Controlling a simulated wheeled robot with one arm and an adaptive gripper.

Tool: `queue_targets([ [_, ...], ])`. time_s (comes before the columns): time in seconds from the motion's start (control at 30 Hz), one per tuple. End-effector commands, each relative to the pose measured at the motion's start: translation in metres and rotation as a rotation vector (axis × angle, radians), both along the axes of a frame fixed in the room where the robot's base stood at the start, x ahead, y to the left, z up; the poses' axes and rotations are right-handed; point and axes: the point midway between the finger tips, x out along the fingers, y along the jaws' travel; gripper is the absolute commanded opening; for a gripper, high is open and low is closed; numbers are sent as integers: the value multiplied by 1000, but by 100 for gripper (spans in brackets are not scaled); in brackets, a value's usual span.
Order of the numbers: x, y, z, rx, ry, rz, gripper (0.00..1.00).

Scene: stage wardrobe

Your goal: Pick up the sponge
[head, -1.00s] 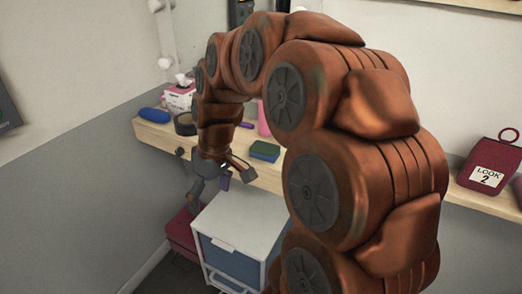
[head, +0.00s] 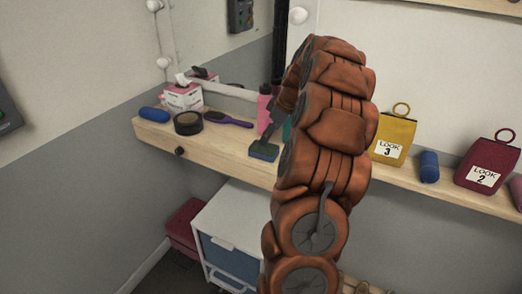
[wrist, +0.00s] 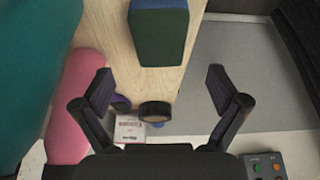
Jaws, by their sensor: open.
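The sponge (head: 264,151), green on top with a blue layer below, lies on the wooden shelf near its front edge in the head view. In the wrist view the sponge (wrist: 158,38) is at the top middle, beyond the fingertips. My gripper (wrist: 159,86) is open and empty, its two fingers spread wide on either side. The sponge is ahead of the fingers, not between them. In the head view my arm hides most of the gripper; a dark finger shows just above the sponge, and I cannot tell whether it touches.
A pink bottle (head: 264,108) and a teal object (wrist: 30,60) stand close by the sponge. A purple brush (head: 229,119), black round tin (head: 188,123), tissue box (head: 183,97) and blue roll (head: 154,114) are further left. A white drawer unit (head: 222,213) stands below the shelf.

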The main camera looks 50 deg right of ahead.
Motion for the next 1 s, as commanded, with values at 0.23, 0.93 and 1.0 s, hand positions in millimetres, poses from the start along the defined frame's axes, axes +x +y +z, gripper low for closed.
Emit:
queue_targets([
  [0.23,7,3,-16,0,1,-2,97],
  [0.93,25,10,-62,0,0,-2,95],
  [1.0,25,10,-62,0,1,-2,88],
])
